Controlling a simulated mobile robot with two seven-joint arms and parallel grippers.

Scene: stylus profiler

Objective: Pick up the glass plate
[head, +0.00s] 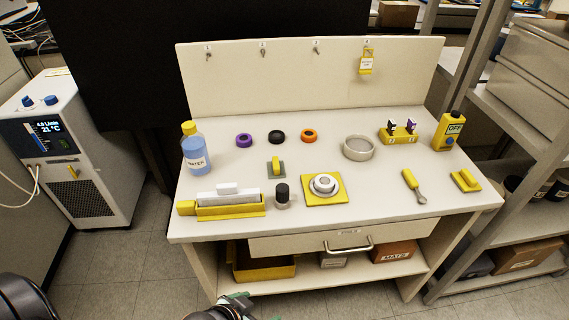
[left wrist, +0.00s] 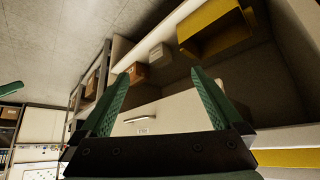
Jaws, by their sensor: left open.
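No plate is plainly recognisable as glass. A small grey-green square plate (head: 281,175) with a yellow grip on top lies on the bench, left of the middle; I cannot tell for sure that it is the glass plate. My left gripper (head: 236,306) shows at the bottom edge of the head view, in front of and below the bench top, well apart from the plate. In the left wrist view its green fingers (left wrist: 160,95) are spread with nothing between them. My right gripper cannot be made out.
Around the plate stand a water bottle (head: 195,158), a yellow-based holder with white blocks (head: 232,211), a black-capped jar (head: 282,200) and a yellow square with a round white part (head: 335,199). A drawer handle (head: 348,247) sticks out at the bench front.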

